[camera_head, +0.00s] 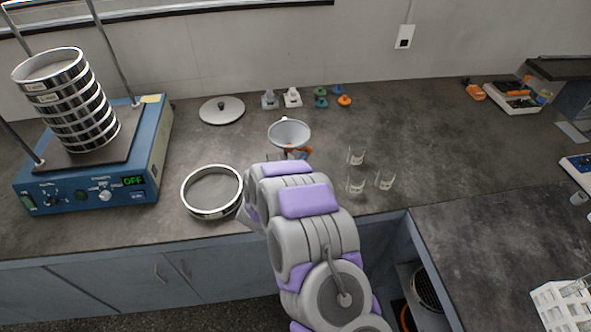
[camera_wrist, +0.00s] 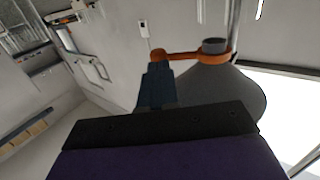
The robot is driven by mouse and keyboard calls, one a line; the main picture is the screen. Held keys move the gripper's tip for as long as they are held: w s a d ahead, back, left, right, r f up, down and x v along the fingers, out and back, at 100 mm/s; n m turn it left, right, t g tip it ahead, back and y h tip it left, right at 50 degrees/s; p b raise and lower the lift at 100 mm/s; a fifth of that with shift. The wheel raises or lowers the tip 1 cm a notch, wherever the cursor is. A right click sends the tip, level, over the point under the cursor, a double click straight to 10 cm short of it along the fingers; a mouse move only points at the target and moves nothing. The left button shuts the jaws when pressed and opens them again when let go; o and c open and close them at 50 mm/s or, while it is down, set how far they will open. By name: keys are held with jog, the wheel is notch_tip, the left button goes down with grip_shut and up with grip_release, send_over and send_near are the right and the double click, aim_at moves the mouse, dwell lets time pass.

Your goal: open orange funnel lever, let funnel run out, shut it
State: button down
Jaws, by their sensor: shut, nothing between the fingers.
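The grey funnel (camera_head: 290,124) stands on the bench just beyond my arm in the head view. Its inside looks pale, and I cannot tell how full it is. The orange lever (camera_head: 298,152) shows partly below the funnel, with my arm hiding the rest. In the wrist view the grey funnel cone (camera_wrist: 225,92) appears upside down, with the orange lever (camera_wrist: 185,56) across its spout. My gripper (camera_wrist: 158,70) is shut, its fingertips right by the lever's free end; I cannot tell whether they touch. Nothing shows between the fingers.
A blue sieve shaker (camera_head: 95,180) with a sieve stack stands at left. An open round sieve (camera_head: 201,212) sits left of my arm. Several clear glass vessels, including one (camera_head: 356,158), stand to the right. A grey lid (camera_head: 221,110) lies behind.

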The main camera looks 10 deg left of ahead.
jog(key=shift+w+d, duration=0.1)
jog(key=shift+w, duration=0.25)
jog(key=shift+d, duration=0.1)
